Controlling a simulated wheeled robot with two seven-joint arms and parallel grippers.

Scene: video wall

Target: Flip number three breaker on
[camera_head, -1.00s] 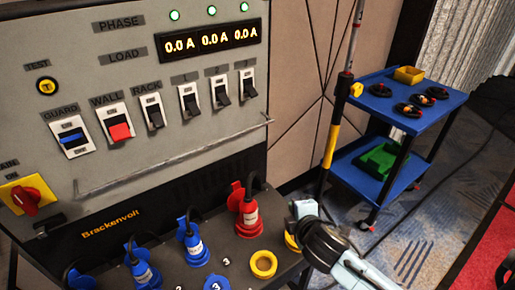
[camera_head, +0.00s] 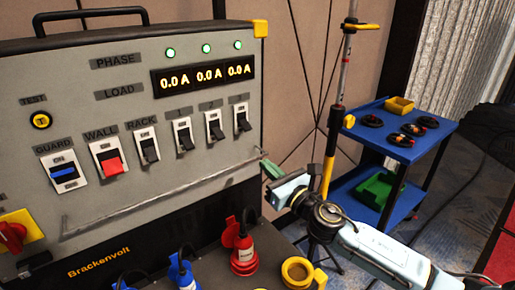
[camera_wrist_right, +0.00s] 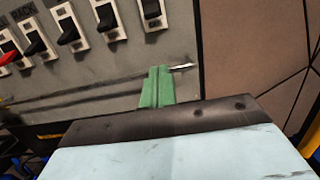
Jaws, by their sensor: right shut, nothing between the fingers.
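The number three breaker (camera_head: 242,117) is the rightmost switch in the row on the grey panel, a black lever in a white plate. Its lever appears tilted down, like those of breaker two (camera_head: 215,127) and breaker one (camera_head: 184,138). It also shows at the top of the right wrist view (camera_wrist_right: 152,13). My right gripper (camera_head: 272,170) has green fingers, shut and empty, below and right of that breaker, near the panel's lower right edge and apart from the lever. The green fingers also show in the right wrist view (camera_wrist_right: 157,88). My left gripper is out of view.
A metal rail (camera_head: 165,195) runs along the panel below the switches, close to my fingers. Red and blue plugs (camera_head: 243,250) stand on the ledge beneath. A stand pole (camera_head: 335,120) and a blue cart (camera_head: 430,140) are at the right.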

